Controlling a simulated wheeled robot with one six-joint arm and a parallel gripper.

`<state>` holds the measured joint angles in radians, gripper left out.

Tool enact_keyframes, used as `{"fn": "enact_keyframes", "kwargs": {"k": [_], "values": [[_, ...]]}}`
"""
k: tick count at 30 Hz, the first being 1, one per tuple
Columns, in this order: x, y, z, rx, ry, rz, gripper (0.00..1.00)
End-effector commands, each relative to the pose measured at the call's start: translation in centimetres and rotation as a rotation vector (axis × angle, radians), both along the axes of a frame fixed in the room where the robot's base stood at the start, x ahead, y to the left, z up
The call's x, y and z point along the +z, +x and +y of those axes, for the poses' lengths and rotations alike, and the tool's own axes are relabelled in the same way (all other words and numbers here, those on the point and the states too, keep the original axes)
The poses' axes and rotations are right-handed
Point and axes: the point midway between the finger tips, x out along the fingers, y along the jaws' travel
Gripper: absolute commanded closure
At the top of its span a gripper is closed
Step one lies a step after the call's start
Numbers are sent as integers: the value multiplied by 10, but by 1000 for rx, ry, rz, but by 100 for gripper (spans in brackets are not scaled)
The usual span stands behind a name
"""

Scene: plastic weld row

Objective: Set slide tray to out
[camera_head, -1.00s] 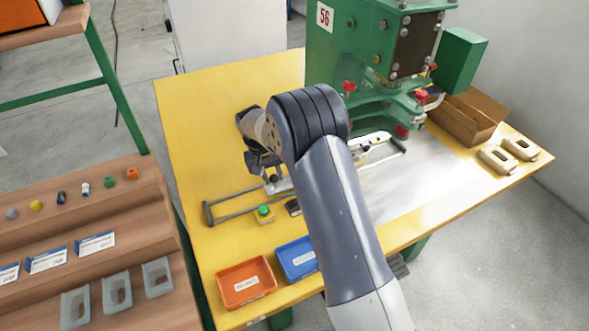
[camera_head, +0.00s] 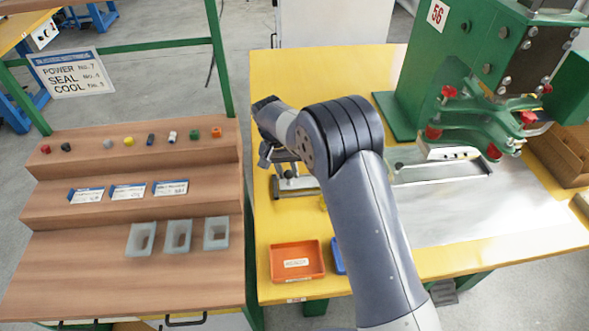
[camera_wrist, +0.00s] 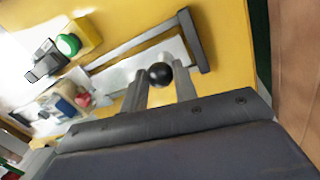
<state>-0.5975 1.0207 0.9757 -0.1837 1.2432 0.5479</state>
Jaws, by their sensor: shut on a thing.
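The slide tray (camera_wrist: 137,68) shows in the wrist view as a pale plate between grey rails, with a black ball knob (camera_wrist: 160,75) at its near end. My gripper (camera_wrist: 162,88) has a finger on each side of the knob and is shut on it. The rail frame's grey end bar (camera_wrist: 195,40) is close beyond the knob. In the head view, my gripper (camera_head: 282,168) is low over the left end of the rail frame (camera_head: 298,191). My arm hides the middle of the rails. Their right part (camera_head: 435,177) runs toward the green press (camera_head: 480,110).
An orange bin (camera_head: 297,261) and a mostly hidden blue bin (camera_head: 339,256) sit at the table's front. A green button (camera_wrist: 68,45) on a yellow box is beside the rails. A wooden stepped rack (camera_head: 150,195) stands close left of the yellow table (camera_head: 262,225).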

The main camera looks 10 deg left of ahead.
Motion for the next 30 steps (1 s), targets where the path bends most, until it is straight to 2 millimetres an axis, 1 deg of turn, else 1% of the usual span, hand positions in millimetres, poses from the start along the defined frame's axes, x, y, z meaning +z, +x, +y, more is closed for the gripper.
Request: {"fn": "enact_keyframes", "kwargs": {"k": [1, 10, 11, 18, 26, 29, 30], "values": [[1, 0, 4, 1, 6, -2, 100], [2, -1, 6, 2, 10, -4, 100], [2, -1, 6, 2, 10, -3, 70], [1, -1, 5, 2, 8, -2, 51], [3, -1, 4, 2, 6, -2, 51], [11, -1, 6, 2, 6, -3, 51], [17, -1, 7, 2, 6, -3, 51]]}}
